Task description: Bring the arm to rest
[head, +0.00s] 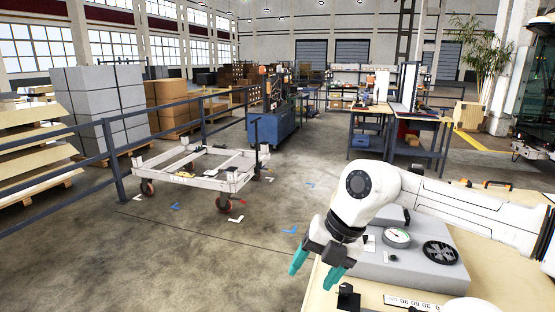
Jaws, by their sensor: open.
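My arm reaches in from the right side of the head view, over a light wooden bench. My gripper (318,270) has two teal fingertips, spread apart and pointing down. It is open, with nothing between the fingers. It hangs near the bench's left edge, just left of a grey box with a round gauge. The arm is bent at a white joint above the gripper.
The bench (495,255) carries the grey box (375,262), a gauge (397,237), a black fan-like disc (440,253) and a small black block (348,297). A white wheeled trolley frame (200,165) stands at left beside a railing (110,160). Open floor (200,265) lies between.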

